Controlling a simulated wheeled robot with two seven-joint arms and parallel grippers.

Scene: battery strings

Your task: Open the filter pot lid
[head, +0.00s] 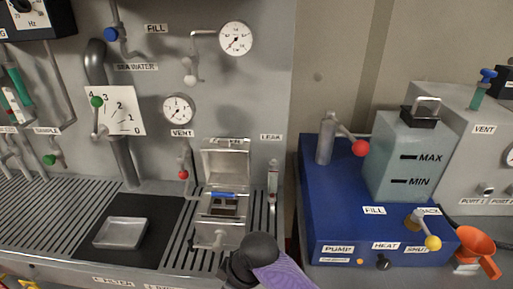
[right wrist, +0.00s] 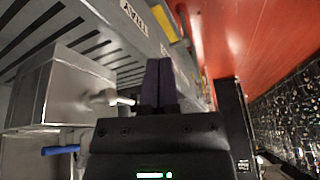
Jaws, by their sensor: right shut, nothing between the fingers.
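The filter pot (head: 218,234) is a square metal box on the slatted bench in the head view. Its lid (head: 226,162) stands raised at the back of the pot, and the pot's mouth with a blue strip at its rear shows. A light rounded knob sticks out of the pot's front. In the right wrist view the metal pot (right wrist: 75,92) is at the left, beside my fingers. My right gripper (right wrist: 158,75) is shut and empty, apart from the pot's walls as far as I can tell. In the head view my right arm's dark wrist is just in front of the pot. My left gripper is out of view.
A shallow metal tray (head: 121,233) lies on a black mat left of the pot. Valves and gauges line the panel behind.

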